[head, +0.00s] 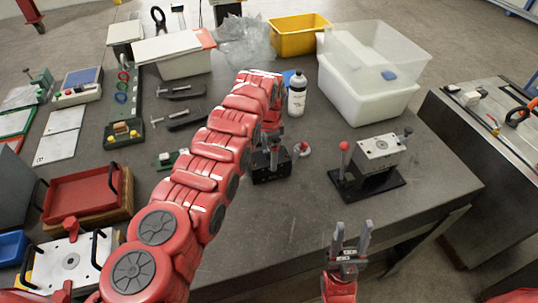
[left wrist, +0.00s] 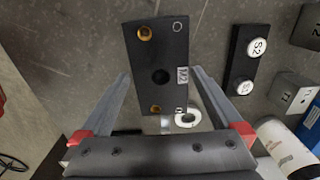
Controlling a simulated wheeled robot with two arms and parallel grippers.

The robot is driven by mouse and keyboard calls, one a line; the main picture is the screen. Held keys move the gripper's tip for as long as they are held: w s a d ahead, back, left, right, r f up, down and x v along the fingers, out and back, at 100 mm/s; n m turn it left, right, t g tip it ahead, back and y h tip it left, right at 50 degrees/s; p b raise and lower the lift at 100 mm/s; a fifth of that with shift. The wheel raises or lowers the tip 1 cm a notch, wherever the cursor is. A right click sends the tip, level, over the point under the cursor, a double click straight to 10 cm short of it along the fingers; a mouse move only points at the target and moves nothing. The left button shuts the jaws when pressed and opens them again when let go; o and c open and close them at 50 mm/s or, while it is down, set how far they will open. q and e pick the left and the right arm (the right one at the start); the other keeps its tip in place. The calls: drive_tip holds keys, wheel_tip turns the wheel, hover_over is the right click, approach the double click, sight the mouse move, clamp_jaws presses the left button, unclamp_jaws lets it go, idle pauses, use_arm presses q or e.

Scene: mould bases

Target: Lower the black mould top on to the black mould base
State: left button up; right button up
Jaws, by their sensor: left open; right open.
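A black mould block (head: 271,168) stands on the table just beyond the middle, partly hidden by my left arm. My right gripper (head: 350,238) is open and empty near the table's front edge.
A white bottle (head: 297,94) stands behind the block, with a small white round item (head: 302,150) beside it. A fixture with a red-knobbed lever (head: 372,160) stands right. A clear-and-white bin (head: 365,100) and yellow bin (head: 298,36) stand behind. Front centre table is clear.

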use_arm(q)
wheel_tip(320, 180, up, 17)
drive_tip(key=p, duration=0.3)
drive_tip(key=shift+f, duration=0.2)
drive_tip(key=shift+f, duration=0.1)
